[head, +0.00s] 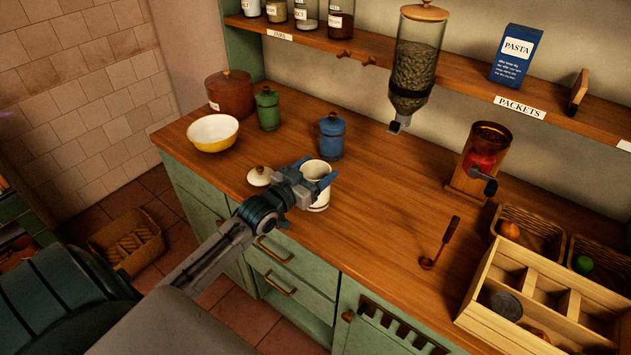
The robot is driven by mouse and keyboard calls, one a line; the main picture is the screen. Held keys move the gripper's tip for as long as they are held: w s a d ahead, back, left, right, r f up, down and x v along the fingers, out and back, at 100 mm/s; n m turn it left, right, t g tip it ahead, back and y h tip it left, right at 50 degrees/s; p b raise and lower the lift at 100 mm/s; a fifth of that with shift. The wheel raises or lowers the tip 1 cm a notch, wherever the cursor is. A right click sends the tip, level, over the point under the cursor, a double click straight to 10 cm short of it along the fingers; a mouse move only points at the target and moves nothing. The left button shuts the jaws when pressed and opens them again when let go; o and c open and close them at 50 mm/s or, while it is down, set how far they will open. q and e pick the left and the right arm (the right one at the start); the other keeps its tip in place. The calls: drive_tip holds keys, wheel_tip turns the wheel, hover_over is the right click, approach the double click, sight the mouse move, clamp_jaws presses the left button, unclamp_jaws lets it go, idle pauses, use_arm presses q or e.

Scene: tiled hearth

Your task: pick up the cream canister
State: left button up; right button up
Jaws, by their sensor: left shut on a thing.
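The cream canister (319,199) is an open, lidless cream pot near the front edge of the wooden counter. My left gripper (318,182) is shut on it, with blue fingers around its upper part. The canister is upright; I cannot tell whether its base touches the counter. A cream lid with a small knob (260,176) lies on the counter just left of the gripper. My right gripper is not in view.
A blue canister (331,136), green canister (267,108), yellow bowl (212,132) and brown pot (230,92) stand behind. A grinder (477,160), scoop (439,244) and wooden crate (545,301) are to the right. A dispenser (416,60) hangs above. The counter's middle is clear.

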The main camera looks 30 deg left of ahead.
use_arm(q)
drive_tip(key=shift+r, duration=0.15)
drive_tip(key=shift+r, duration=0.25)
wheel_tip(320, 180, up, 2)
drive_tip(key=shift+r, duration=0.2)
drive_tip(key=s+a+r+p, duration=0.1)
drive_tip(key=s+a, duration=0.1)
drive_tip(key=s, duration=1.3)
drive_tip(key=shift+s+a+r, duration=0.35)
drive_tip(key=shift+a+r, duration=0.05)
